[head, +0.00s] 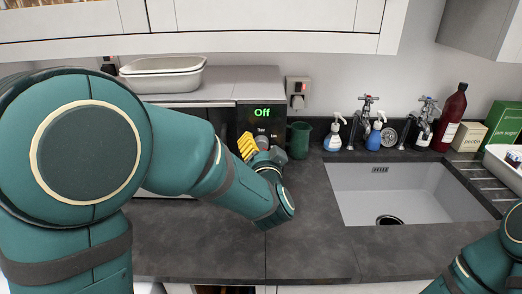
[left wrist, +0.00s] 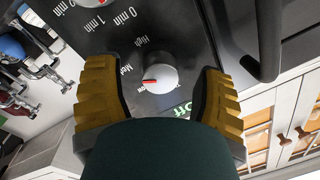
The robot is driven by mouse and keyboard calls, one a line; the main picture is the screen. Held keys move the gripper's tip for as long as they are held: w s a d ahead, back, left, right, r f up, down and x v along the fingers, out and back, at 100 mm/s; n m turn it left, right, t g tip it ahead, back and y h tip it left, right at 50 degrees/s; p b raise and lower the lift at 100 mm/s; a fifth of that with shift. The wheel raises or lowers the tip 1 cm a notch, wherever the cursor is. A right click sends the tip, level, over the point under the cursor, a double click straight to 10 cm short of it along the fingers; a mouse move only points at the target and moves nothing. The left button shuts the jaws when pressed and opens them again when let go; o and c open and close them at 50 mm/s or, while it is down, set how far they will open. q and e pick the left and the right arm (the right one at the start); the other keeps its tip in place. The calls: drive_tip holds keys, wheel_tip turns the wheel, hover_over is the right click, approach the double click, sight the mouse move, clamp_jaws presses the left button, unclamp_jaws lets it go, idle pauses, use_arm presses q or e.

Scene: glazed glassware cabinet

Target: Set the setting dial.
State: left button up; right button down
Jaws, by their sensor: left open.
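The setting dial (left wrist: 160,71) is a round white knob with a red mark, on the dark control panel (left wrist: 175,28) of an oven-like appliance. In the left wrist view, "High" and "Med" are printed near it and the red mark lies on its left side. My left gripper (left wrist: 157,92) is open, with one yellow finger on each side of the dial and gaps between. In the head view, my left gripper (head: 248,146) is at the panel, and a green display (head: 262,113) reads "Off". My right gripper is out of view.
A second dial (left wrist: 88,2) with minute marks is near the top of the left wrist view. A dark handle (left wrist: 268,40) is to the right. A green mug (head: 300,140) stands close beside the panel. Soap bottles and a sink (head: 400,185) are farther right. The front counter is clear.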

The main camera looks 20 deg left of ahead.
use_arm(q)
drive_tip(key=shift+w, duration=0.15)
drive_tip(key=shift+c, duration=0.2)
clamp_jaws()
